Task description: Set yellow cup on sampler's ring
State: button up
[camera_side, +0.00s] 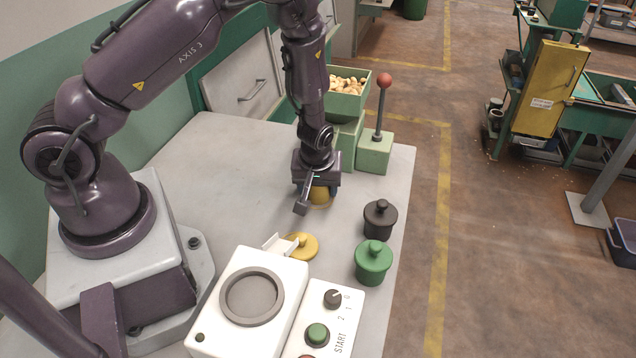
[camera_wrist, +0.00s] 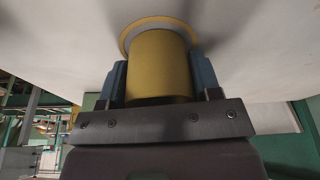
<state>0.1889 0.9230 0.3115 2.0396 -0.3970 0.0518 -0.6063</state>
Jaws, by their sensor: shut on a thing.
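My gripper (camera_wrist: 159,85) points down and is shut on the yellow cup (camera_wrist: 158,65), with one finger on each side of it. In the side view the cup (camera_side: 320,196) shows just below my gripper, low over the back part of the table; I cannot tell whether it touches the table. The sampler (camera_side: 262,300) is the white box at the front, with a dark grey ring (camera_side: 279,301) on its top. The ring is empty.
A yellow lid (camera_side: 303,246) lies behind the sampler. A black lidded cup (camera_side: 380,219) and a green lidded cup (camera_side: 373,262) stand at the right. A nut hopper (camera_side: 348,100) and a red-knobbed lever (camera_side: 384,82) stand behind my gripper. A control panel (camera_side: 330,325) adjoins the sampler.

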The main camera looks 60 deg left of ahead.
jog(key=o, duration=1.1)
jog(key=shift+f, duration=0.2)
jog(key=shift+c, duration=0.2)
jog(key=shift+r, duration=0.35)
jog(key=s+d+r+m+t+h, duration=0.1)
jog(key=s+d+r+m+h, duration=0.15)
jog(key=r, duration=0.95)
jog(key=s+d+r+m+h, duration=0.15)
jog(key=s+d+r, duration=0.25)
jog(key=r, duration=0.8)
jog(key=s+r+m+t+y, duration=0.1)
jog(key=s+r+m+t, duration=0.1)
jog(key=s+r+m, duration=0.5)
jog(key=s+r, duration=0.3)
jog(key=shift+s+d+t, duration=0.2)
jog(key=shift+t, duration=0.2)
jog(key=shift+r, duration=0.1)
